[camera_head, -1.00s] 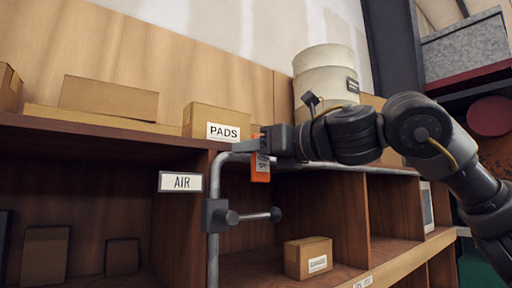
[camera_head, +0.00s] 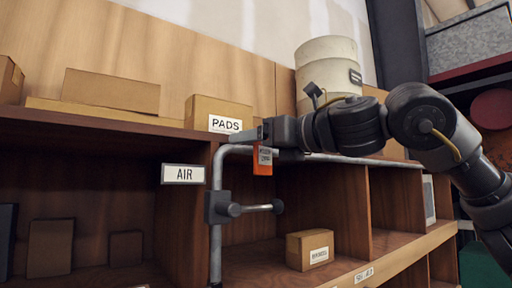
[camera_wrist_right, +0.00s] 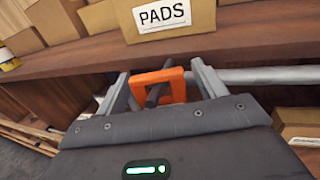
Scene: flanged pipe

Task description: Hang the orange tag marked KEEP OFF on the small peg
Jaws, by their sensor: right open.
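The orange tag (camera_head: 262,168) hangs beside the upper bend of the grey pipe (camera_head: 216,240). Its lettering is too small to read. In the right wrist view, its orange top (camera_wrist_right: 172,76) frames an opening, and a dark peg (camera_wrist_right: 154,96) appears to pass through it. How far the tag sits along the peg is unclear. My right gripper (camera_head: 252,138) is at the tag's top. The right wrist view shows its fingers (camera_wrist_right: 160,82) spread on either side of the tag, with visible gaps. My left gripper is out of view.
A clamp (camera_head: 218,207) with a side bar sits lower on the pipe. An AIR label (camera_head: 183,174) is on the shelf divider. A PADS box (camera_head: 218,114) and a pale drum (camera_head: 327,68) stand on the shelf behind. A small box (camera_head: 310,250) sits in the cubby below.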

